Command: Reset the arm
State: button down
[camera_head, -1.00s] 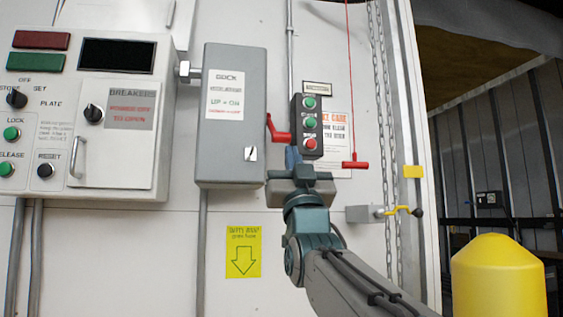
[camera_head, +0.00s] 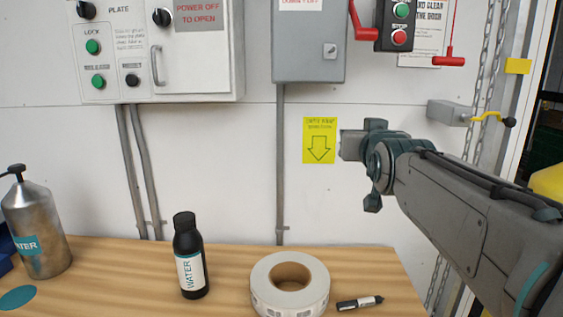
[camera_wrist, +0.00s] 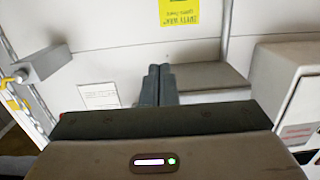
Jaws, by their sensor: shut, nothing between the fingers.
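My arm (camera_head: 470,205) reaches in from the right side of the head view, in front of the white wall. My gripper (camera_head: 352,145) is at its far end, just right of the yellow arrow sign (camera_head: 319,140) in the picture. In the wrist view the two dark fingers (camera_wrist: 158,84) are together with nothing between them. In the head view the fingertips are hard to make out.
A wooden bench holds a metal flask (camera_head: 40,235), a black water bottle (camera_head: 188,260), a tape roll (camera_head: 262,285) and a marker (camera_head: 359,303). Above are a breaker panel (camera_head: 205,70), a grey box (camera_head: 308,55) and a button station (camera_head: 398,20). A latch (camera_head: 449,112) is at right.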

jog(key=s+f+g+p, duration=0.6)
jog(key=s+p, duration=0.3)
jog(key=s, duration=0.3)
jog(key=s+f+g+p, duration=0.7)
jog(key=s+g+p, duration=0.1)
jog(key=s, duration=0.4)
jog(key=shift+s+a+p, duration=0.15)
jog(key=shift+a+p, duration=0.25)
